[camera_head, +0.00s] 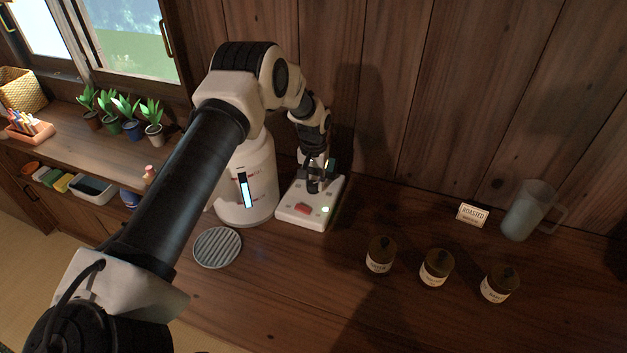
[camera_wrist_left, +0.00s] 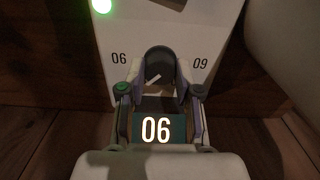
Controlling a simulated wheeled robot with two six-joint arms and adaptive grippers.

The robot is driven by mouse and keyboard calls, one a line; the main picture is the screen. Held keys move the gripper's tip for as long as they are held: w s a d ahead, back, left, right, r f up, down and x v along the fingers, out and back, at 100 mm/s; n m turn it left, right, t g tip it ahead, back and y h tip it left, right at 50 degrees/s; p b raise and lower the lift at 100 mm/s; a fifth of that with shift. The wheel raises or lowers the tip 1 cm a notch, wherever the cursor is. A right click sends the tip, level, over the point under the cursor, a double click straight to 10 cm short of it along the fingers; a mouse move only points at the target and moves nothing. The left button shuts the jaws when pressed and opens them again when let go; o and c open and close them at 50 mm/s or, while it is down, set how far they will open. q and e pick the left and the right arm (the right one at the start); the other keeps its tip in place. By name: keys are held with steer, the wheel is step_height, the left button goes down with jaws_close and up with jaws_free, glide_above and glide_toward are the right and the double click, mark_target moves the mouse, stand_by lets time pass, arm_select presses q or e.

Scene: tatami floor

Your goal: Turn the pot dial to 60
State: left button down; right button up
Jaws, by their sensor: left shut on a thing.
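The pot (camera_head: 247,180) is a white rounded vessel with a lit level strip on its front. The dark round dial (camera_wrist_left: 160,66) with a pale pointer mark shows in the left wrist view, between printed labels 06 and 09. A small display (camera_wrist_left: 158,129) reads 06. My left gripper (camera_head: 314,184) is shut on the dial, pointing down from above; its fingers sit on both sides of it. My right gripper is not in view.
A round slatted trivet (camera_head: 217,247) lies in front of the pot. Several dark jars (camera_head: 435,268), a ROASTED sign (camera_head: 472,214) and a clear pitcher (camera_head: 528,211) stand to the right. Potted plants (camera_head: 130,113) line the left shelf. The counter's front middle is clear.

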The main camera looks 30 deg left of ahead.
arm_select(q)
steer(key=n, duration=0.3)
steer(key=shift+s+f+n, duration=0.1)
steer(key=shift+n, duration=0.3)
steer(key=n+p, duration=0.1)
steer(key=n, duration=0.2)
steer(key=shift+n, duration=0.3)
steer(key=n, duration=0.3)
steer(key=shift+s+n+p, duration=0.1)
steer(key=shift+n+p, duration=0.2)
steer(key=shift+n, duration=0.1)
steer(key=n+p, duration=0.1)
steer(key=n, duration=0.3)
steer(key=n+p, duration=0.1)
steer(key=n, duration=0.4)
steer(key=shift+n, duration=0.4)
steer(key=n+p, duration=0.1)
steer(key=n, duration=0.4)
steer(key=shift+s+f+n, duration=0.1)
steer(key=shift+s+n, duration=0.05)
steer(key=shift+n, duration=0.15)
